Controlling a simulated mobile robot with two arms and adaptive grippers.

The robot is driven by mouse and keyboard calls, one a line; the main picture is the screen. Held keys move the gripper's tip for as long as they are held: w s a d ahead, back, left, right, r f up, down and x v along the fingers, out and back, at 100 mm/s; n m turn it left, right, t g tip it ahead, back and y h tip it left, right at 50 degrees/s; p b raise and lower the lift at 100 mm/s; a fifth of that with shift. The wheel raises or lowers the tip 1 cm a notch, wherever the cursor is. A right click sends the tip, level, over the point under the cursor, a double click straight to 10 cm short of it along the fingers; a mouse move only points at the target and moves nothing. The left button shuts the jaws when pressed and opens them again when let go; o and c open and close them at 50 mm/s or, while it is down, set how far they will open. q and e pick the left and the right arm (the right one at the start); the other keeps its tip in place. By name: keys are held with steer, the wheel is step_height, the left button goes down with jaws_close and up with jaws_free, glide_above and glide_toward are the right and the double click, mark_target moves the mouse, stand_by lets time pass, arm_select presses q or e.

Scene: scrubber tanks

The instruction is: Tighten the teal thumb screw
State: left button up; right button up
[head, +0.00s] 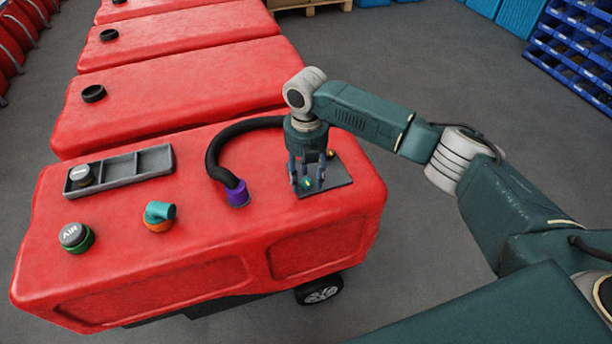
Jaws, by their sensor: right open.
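The teal thumb screw (307,184) shows as a small spot on the dark square plate (336,178) at the right end of the nearest red tank. My right gripper (307,183) points straight down over the plate. Its fingers are open and stand around the screw, hiding most of it. I cannot tell whether any finger touches the screw. A small yellowish piece (330,154) shows at the back of the plate, partly behind the gripper. My left gripper is not in view.
More red tanks stand behind. Grey floor is clear to the right.

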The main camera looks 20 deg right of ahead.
steer(key=shift+f, duration=0.3)
jaws_close()
steer(key=shift+p, duration=0.35)
stand_by(0.4)
